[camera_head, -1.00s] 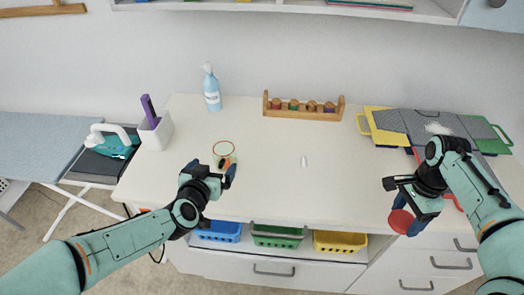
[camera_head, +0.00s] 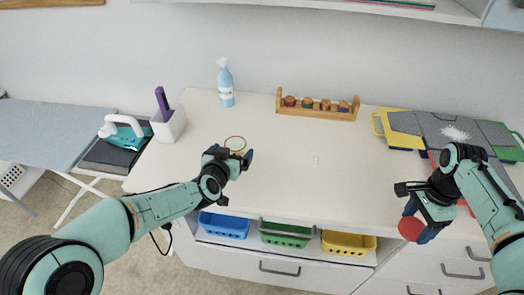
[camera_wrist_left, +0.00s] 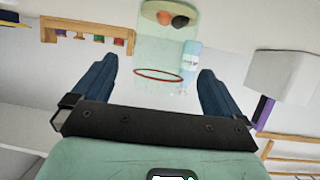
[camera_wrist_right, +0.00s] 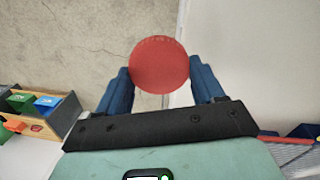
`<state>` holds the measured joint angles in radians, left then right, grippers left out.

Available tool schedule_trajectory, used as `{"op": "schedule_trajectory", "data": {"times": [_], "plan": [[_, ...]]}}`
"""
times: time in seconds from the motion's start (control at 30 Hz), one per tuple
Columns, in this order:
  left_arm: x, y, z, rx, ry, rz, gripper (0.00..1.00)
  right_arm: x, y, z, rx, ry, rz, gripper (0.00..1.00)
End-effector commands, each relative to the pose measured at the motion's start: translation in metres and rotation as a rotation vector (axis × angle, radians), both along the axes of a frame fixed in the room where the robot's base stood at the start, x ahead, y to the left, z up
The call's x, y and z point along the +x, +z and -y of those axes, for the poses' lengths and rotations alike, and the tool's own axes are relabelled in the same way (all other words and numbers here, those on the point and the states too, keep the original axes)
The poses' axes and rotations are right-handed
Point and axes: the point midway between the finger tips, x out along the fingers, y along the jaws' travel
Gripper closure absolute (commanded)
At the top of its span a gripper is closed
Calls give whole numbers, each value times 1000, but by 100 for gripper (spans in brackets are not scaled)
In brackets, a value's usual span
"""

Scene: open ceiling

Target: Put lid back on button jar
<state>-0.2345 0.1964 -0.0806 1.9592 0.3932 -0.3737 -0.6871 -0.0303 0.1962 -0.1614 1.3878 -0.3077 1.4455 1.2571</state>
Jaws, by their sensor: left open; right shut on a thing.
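The clear button jar (camera_head: 235,142) stands on the table left of centre, its red rim showing and its lower part hidden by my left gripper. In the left wrist view the see-through jar (camera_wrist_left: 150,105) appears upside down, with an orange and a dark button (camera_wrist_left: 172,18) at its bottom. My left gripper (camera_head: 230,156) is open, its fingers on either side of the jar in the picture; I cannot tell if they touch it. My right gripper (camera_head: 418,218) is shut on the round red lid (camera_head: 411,228), near the table's front right edge. The lid also shows between its fingers (camera_wrist_right: 159,64).
A blue spray bottle (camera_head: 226,88) and a white holder (camera_head: 168,125) stand behind and left of the jar. A wooden rack (camera_head: 317,112) is at the back. Coloured folders (camera_head: 405,128) lie at the right.

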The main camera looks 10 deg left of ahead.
Motion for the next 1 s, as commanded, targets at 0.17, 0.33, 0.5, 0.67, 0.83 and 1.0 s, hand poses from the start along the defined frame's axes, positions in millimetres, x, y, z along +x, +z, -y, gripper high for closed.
{"op": "schedule_trajectory", "data": {"times": [0.17, 0.33, 0.5, 0.67, 0.83, 1.0], "plan": [[20, -16, 1, 1, 0, -4, 0, -1, -5, 0, 0, 0, -1, 60], [40, -24, 2, 1, 0, -2, 0, -1, -4, 0, 0, 0, -1, 60], [45, -25, 3, 0, 0, -1, 0, -1, -4, 0, 0, 0, -1, 60], [45, -25, 3, 0, 0, -1, 0, -1, -4, 0, 0, 0, -1, 60], [45, -25, 3, 0, 0, 0, 23, -1, -4, 0, 0, 0, -1, 60], [45, -24, 3, 0, 0, 2, 60, -1, -4, 0, 0, 0, -1, 60]]}}
